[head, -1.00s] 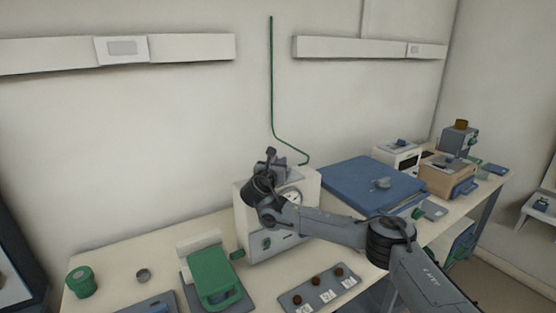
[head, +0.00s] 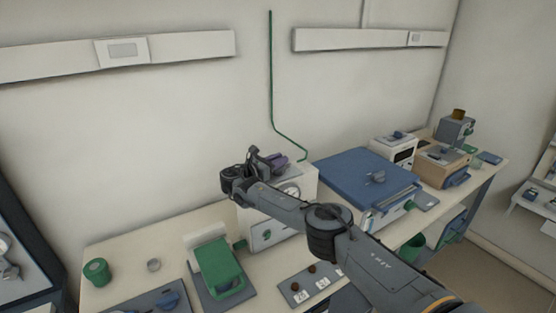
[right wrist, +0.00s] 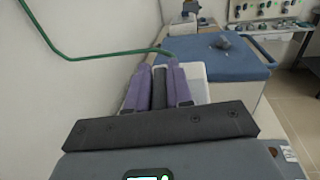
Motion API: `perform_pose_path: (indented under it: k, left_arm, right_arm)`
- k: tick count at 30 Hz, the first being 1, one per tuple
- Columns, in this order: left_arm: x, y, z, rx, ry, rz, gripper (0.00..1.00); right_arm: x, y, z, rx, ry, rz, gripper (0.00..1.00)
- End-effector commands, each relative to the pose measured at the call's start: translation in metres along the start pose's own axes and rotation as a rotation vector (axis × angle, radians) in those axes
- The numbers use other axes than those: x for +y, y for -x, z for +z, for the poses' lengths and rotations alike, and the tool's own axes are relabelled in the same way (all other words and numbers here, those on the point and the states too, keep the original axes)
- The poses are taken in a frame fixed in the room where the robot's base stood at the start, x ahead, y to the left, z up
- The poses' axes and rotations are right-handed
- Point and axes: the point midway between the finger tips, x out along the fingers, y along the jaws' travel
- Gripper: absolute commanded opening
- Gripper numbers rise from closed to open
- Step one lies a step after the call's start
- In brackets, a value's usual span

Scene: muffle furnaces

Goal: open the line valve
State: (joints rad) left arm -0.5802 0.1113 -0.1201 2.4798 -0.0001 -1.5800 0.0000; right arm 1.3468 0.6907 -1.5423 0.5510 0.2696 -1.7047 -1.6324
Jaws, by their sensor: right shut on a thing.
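A white box (head: 271,232) with a round gauge (head: 290,192) stands on the bench against the wall. A green pipe (head: 271,75) runs down the wall and bends toward the back of this box. My right gripper (head: 279,160) is over the box top, its purple fingers partly hidden by my wrist. In the right wrist view the fingers (right wrist: 157,85) are shut on a dark grey bar (right wrist: 158,90), which looks like the line valve's handle. The valve body is hidden. My left gripper is not in view.
A large blue-topped unit (head: 365,181) stands right of the box, with a white device (head: 393,151) and a tan device (head: 440,168) beyond. A green device (head: 219,270), a green jar (head: 97,271) and a knob panel (head: 310,286) sit in front and left.

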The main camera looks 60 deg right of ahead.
Motion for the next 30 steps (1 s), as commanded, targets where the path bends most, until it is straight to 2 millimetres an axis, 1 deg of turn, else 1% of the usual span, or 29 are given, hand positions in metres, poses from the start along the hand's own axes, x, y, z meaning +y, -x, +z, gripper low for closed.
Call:
perform_pose_path:
  k: [12, 26, 27, 29, 30]
  left_arm:
    - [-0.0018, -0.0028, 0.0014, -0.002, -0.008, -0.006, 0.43]
    - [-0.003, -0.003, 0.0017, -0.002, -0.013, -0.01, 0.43]
    - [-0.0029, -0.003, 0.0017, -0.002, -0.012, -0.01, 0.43]
    - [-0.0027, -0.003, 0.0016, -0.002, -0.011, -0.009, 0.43]
    - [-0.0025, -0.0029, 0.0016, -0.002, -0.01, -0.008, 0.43]
  right_arm:
    - [-0.0004, -0.001, -0.0021, -0.001, 0.004, -0.058, 0.0]
    - [-0.0003, -0.0013, -0.0031, -0.002, 0.005, -0.059, 0.0]
    - [-0.0003, -0.0013, -0.0032, -0.002, 0.005, -0.059, 0.25]
    - [-0.0002, -0.0012, -0.0029, -0.001, 0.005, -0.059, 0.34]
    - [-0.0002, -0.0012, -0.0027, -0.001, 0.004, -0.06, 0.41]
